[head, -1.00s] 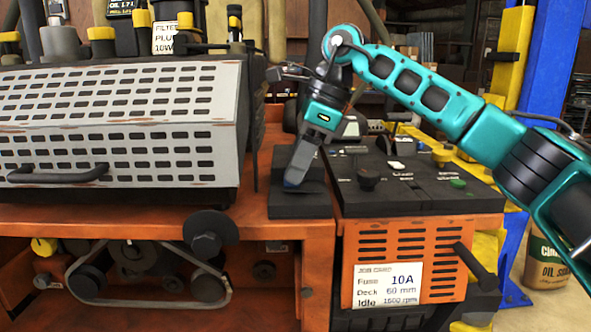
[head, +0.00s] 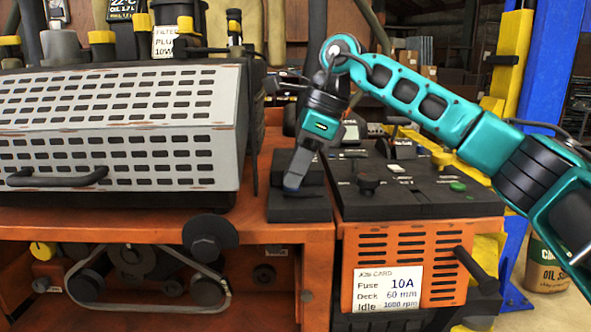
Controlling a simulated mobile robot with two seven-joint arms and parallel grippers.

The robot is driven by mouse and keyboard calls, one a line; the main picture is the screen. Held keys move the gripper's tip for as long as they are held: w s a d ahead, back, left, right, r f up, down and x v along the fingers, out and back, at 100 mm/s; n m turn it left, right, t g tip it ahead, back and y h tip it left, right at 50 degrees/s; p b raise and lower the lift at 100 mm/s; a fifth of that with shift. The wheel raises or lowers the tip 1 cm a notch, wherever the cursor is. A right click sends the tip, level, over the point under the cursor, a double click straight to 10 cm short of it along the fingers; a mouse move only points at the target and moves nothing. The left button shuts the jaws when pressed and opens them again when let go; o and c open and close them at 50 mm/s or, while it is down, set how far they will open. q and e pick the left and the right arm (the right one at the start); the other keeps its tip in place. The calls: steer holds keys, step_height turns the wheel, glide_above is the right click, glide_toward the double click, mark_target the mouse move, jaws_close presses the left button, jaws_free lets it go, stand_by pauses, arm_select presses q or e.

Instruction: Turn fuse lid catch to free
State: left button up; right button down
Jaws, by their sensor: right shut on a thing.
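The black fuse box (head: 300,210) sits on the orange deck, just left of the black control panel. My right gripper (head: 292,186) comes down onto it from above, tilted, with its fingertips at the top of the box. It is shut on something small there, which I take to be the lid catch. The jaws hide the catch, so I cannot tell which way it points. The fuse lid looks down; its edges are hard to make out. My left gripper is not in view.
The grey slotted engine cover (head: 120,125) stands close on the left. The control panel (head: 415,200) with knobs and a green button lies to the right. A job card (head: 387,290) reads Fuse 10A. A blue post (head: 545,100) rises behind my right arm.

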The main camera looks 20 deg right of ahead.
steer(key=shift+a+m, duration=0.1)
steer(key=shift+m, duration=0.2)
steer(key=m, duration=0.1)
steer(key=m+t, duration=0.1)
steer(key=m, duration=0.1)
steer(key=shift+s+m+t+h, duration=0.15)
steer(key=shift+m+t+h, duration=0.15)
steer(key=shift+h, duration=0.1)
steer(key=m+t+h+b, duration=0.1)
steer(key=m, duration=0.3)
steer(key=shift+a, duration=0.2)
steer(key=m+h, duration=0.1)
steer(key=m, duration=0.1)
steer(key=m+h+b, duration=0.1)
steer(key=m, duration=0.2)
steer(key=shift+s+a+t, duration=0.1)
steer(key=shift+t, duration=0.3)
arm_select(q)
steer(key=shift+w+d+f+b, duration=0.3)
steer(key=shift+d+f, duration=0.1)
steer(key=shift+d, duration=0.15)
arm_select(e)
steer(key=m+h, duration=0.1)
steer(key=m, duration=0.3)
steer(key=shift+m+h, duration=0.3)
steer(key=shift+h, duration=0.1)
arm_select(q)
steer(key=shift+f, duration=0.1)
